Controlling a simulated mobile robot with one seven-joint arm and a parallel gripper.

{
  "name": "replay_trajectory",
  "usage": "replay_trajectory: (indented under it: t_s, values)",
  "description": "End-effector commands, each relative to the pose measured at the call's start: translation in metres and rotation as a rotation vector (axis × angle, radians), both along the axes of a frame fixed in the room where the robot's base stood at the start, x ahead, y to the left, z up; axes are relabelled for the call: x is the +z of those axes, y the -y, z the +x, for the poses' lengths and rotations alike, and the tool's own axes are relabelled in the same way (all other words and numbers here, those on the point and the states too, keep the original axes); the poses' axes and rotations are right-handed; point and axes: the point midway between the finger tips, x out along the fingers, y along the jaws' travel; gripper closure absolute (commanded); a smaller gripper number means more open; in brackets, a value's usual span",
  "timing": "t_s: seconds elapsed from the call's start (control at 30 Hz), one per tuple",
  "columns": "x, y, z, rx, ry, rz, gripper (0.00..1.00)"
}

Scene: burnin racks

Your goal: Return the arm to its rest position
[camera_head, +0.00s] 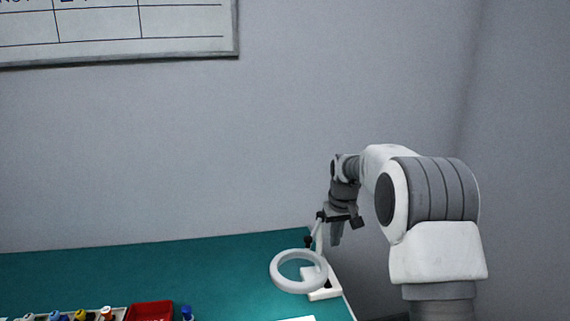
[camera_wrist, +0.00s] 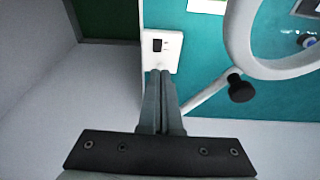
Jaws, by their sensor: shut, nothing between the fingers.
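My gripper (camera_head: 336,236) hangs from my bent arm at the right of the head view, pointing down behind the ring lamp near the bench's back right corner. In the wrist view my gripper (camera_wrist: 160,75) has its two fingers together with nothing between them. The fingertips overlap the lower edge of the lamp's white base (camera_wrist: 165,35) in that view. Whether they touch it cannot be told.
The white ring lamp (camera_head: 279,279) stands on the green bench top (camera_head: 215,265), its ring left of my gripper. A red bin (camera_head: 152,310), a blue-capped bottle (camera_head: 187,313) and a rack with several coloured caps (camera_head: 107,314) line the front. A whiteboard (camera_head: 180,50) hangs on the wall. The air above the bench is clear.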

Motion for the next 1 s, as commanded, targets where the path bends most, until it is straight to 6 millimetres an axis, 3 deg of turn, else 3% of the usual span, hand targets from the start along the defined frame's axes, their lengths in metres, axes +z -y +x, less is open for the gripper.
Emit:
replay_trajectory:
  t_s: [0.03,0.2,0.5,0.7,1.0]
  values:
    - [0.016,0.000,-0.010,-0.005,0.012,-0.001,1.00]
    - [0.057,-0.001,-0.045,-0.018,0.040,-0.003,1.00]
    - [0.111,-0.001,-0.117,-0.047,0.092,-0.003,1.00]
    - [0.135,0.000,-0.169,-0.068,0.126,0.001,1.00]
    - [0.151,0.001,-0.250,-0.101,0.176,0.010,1.00]
